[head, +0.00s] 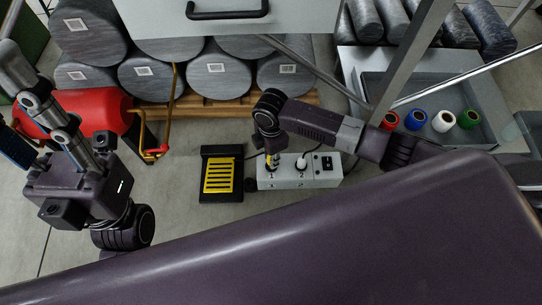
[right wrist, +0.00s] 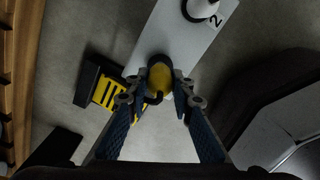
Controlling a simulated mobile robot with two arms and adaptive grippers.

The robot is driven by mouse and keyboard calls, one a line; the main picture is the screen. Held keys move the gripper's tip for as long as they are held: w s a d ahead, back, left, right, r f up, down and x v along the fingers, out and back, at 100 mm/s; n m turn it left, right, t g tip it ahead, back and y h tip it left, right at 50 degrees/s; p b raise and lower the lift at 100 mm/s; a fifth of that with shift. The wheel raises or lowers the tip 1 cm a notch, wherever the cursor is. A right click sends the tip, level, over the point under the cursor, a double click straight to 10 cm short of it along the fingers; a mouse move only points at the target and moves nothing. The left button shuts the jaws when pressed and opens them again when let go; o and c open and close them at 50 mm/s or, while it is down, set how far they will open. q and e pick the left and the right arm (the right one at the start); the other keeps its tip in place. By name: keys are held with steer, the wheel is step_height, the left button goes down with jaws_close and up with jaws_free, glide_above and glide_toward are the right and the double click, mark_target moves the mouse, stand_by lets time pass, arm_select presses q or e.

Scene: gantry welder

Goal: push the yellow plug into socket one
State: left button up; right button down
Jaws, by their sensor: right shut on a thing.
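The yellow plug (right wrist: 160,78) is between the fingers of my right gripper (right wrist: 158,100), which is shut on it. In the head view my right gripper (head: 271,159) reaches down at the end marked 1 of the white socket box (head: 287,183), and a bit of yellow shows under it. In the right wrist view the plug lies over the near end of the socket box (right wrist: 178,40). Socket one is hidden behind plug and gripper, so I cannot tell how deep the plug sits.
A white plug (head: 301,163) stands in socket two, right beside socket one. A black and yellow pedal (head: 221,174) lies left of the box. A red tank (head: 98,112), grey cylinders (head: 152,76) and a tray with coloured spools (head: 443,121) stand around.

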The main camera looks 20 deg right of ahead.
steer(key=shift+f, duration=0.3)
steer(key=shift+f+b, duration=0.4)
steer(key=shift+f, duration=0.75)
steer(key=c, duration=1.6)
jaws_free()
step_height(320, 180, up, 12)
steer(key=shift+r, duration=0.1)
